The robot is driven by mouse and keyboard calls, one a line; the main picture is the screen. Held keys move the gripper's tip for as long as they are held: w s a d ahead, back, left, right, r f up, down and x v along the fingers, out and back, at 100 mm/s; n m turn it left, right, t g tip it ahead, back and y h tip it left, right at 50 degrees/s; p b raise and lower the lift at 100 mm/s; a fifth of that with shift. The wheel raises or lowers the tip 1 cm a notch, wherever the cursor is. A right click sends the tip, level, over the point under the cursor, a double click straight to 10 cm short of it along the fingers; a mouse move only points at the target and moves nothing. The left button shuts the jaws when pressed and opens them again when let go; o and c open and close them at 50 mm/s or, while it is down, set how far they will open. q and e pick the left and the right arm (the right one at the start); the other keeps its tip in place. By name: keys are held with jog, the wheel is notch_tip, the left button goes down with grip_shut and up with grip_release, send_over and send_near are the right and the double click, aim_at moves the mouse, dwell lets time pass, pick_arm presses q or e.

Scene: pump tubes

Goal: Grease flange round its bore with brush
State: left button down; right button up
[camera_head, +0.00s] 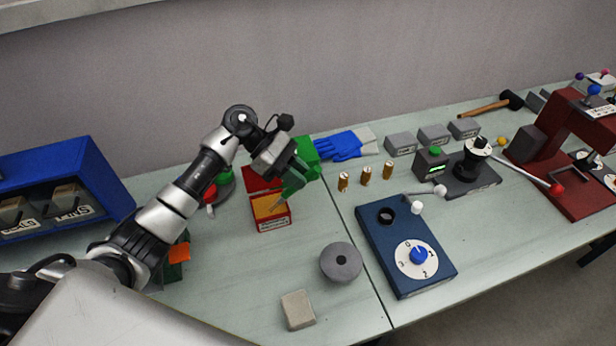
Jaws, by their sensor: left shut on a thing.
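The flange (341,274) looks like a round grey disc with a dark bore at its middle, lying flat on the bench near the front. My left gripper (287,187), with green fingers, is above a small red box (274,225) with an orange-yellow inside and an open red lid. It is shut on a thin, pale brush (272,207) that slants down into the box. The fingers hide much of the brush, and I cannot tell whether its tip touches the grease. My right gripper is not in view.
A grey block (298,310) lies left of the flange. A dark blue dial box (405,248) stands to its right. Several brass pieces (366,175) stand behind. Blue gloves (340,145) lie at the back. A blue bin rack (60,190) stands far left. Bench around the flange is clear.

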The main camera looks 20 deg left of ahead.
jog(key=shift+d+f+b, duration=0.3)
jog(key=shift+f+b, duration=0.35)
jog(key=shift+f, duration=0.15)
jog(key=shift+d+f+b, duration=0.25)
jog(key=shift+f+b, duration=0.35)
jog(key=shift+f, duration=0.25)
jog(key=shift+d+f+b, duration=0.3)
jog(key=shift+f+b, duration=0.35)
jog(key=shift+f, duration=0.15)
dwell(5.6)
